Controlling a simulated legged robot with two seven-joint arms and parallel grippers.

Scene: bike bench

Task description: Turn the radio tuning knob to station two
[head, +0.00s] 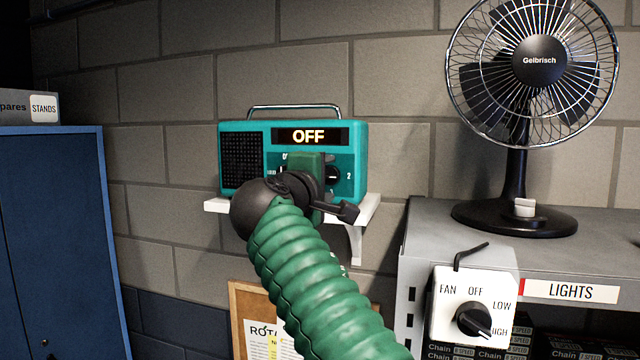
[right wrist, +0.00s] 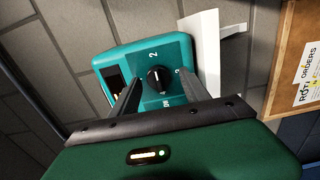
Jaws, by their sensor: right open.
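The teal radio (head: 357,140) stands on a small white wall shelf, and its display (head: 309,136) reads OFF. My right gripper (head: 308,168) is in front of the dial panel and hides much of it in the head view. In the right wrist view the black tuning knob (right wrist: 158,79) shows on the radio's face (right wrist: 118,60). My right gripper (right wrist: 160,92) is open there, with one finger on each side of the knob. I cannot tell whether the fingers touch it. A "2" is printed near the knob. My left gripper is not in view.
The white shelf (head: 214,205) is fixed to a grey block wall. A fan (head: 539,61) stands on a grey cabinet at right, with a white switch box (head: 448,318) on its front. A corkboard (head: 238,316) hangs below. A blue cabinet (head: 50,230) stands at left.

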